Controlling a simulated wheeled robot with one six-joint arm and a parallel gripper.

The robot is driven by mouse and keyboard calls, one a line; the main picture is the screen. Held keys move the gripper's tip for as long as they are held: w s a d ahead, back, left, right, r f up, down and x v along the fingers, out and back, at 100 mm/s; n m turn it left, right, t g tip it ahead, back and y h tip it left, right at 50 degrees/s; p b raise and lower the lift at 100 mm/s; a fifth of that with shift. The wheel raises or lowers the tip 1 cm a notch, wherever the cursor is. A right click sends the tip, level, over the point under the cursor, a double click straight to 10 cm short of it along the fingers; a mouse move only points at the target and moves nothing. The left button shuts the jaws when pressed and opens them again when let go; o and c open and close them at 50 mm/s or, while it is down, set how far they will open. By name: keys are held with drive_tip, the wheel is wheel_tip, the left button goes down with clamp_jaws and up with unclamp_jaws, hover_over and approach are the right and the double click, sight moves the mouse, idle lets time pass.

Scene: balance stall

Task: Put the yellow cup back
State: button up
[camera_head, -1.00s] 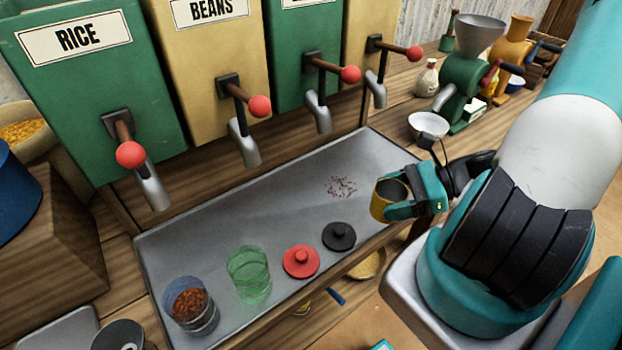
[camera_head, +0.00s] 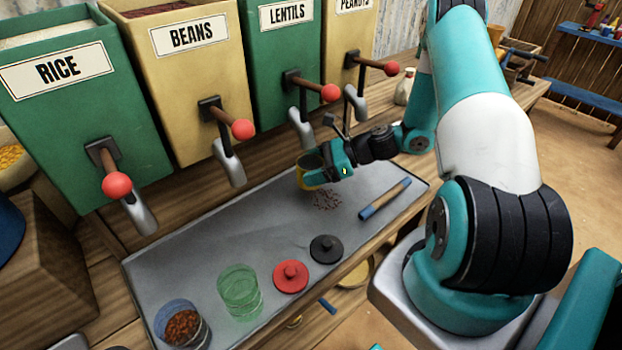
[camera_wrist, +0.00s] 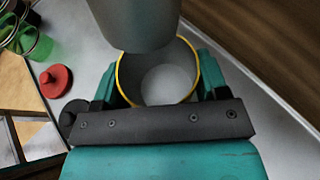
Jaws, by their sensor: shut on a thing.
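The yellow cup (camera_head: 304,181) is held by my gripper (camera_head: 322,171) near the back edge of the metal tray, below and close to the spout under the LENTILS bin. In the wrist view my gripper (camera_wrist: 157,82) has a finger on each side of the cup, and the yellow rim (camera_wrist: 121,80) with a grey inside shows. The part of the inside that I see looks empty. A grey cylinder (camera_wrist: 135,22), seemingly a spout, hides the far part of the rim. The cup looks about upright.
The metal tray (camera_head: 222,232) holds a glass of brown beans (camera_head: 182,325), a green glass (camera_head: 240,292), red (camera_head: 291,276) and black (camera_head: 326,248) lids, and a blue-ended rod (camera_head: 385,199). Brown bits (camera_head: 326,199) lie scattered. The LENTILS spout (camera_head: 302,130) hangs low.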

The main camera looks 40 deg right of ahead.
wheel_tip(320, 180, down, 4)
drive_tip(key=shift+r+p, duration=0.1)
drive_tip(key=shift+p, duration=0.2)
drive_tip(key=shift+w+f, duration=0.2)
drive_tip(key=shift+f, duration=0.3)
drive_tip(key=o, duration=1)
drive_tip(key=shift+f, duration=0.1)
drive_tip(key=shift+p, duration=0.3)
drive_tip(key=shift+s+d+r, duration=0.15)
drive_tip(key=shift+d+r, duration=0.05)
drive_tip(key=shift+d, duration=0.05)
drive_tip(key=b+v, duration=0.2)
drive_tip(key=v, duration=0.9)
drive_tip(key=shift+s+d+r+b, duration=0.1)
drive_tip(key=shift+s+r+b, duration=0.05)
drive_tip(key=shift+s+b, duration=0.15)
